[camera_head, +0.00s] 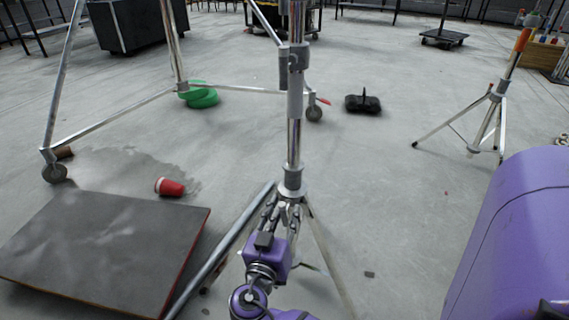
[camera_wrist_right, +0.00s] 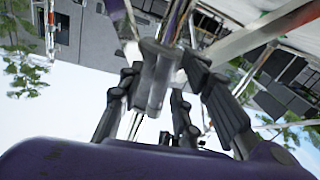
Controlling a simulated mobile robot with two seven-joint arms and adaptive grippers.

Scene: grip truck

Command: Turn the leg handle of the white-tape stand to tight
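A metal stand (camera_head: 294,140) rises upright in the middle of the head view, with a pale sleeve on its column; I cannot tell for sure which part is white tape. Its leg collar (camera_head: 291,184) is low on the column, with legs spreading below. My right gripper (camera_head: 275,212) is at the collar, just below and left of it. In the right wrist view, its dark fingers (camera_wrist_right: 160,82) are spread on both sides of a grey cylindrical part (camera_wrist_right: 157,78), and I cannot tell whether they touch it. The leg handle is not clearly distinguishable. My left gripper is not in view.
A dark board (camera_head: 100,245) lies at left front, near a red cup (camera_head: 170,187). A wheeled stand (camera_head: 110,118) and green rings (camera_head: 200,96) are behind. A small tripod (camera_head: 490,115) stands at right, and a black object (camera_head: 362,103) lies on the floor. Floor right of the central stand is mostly clear.

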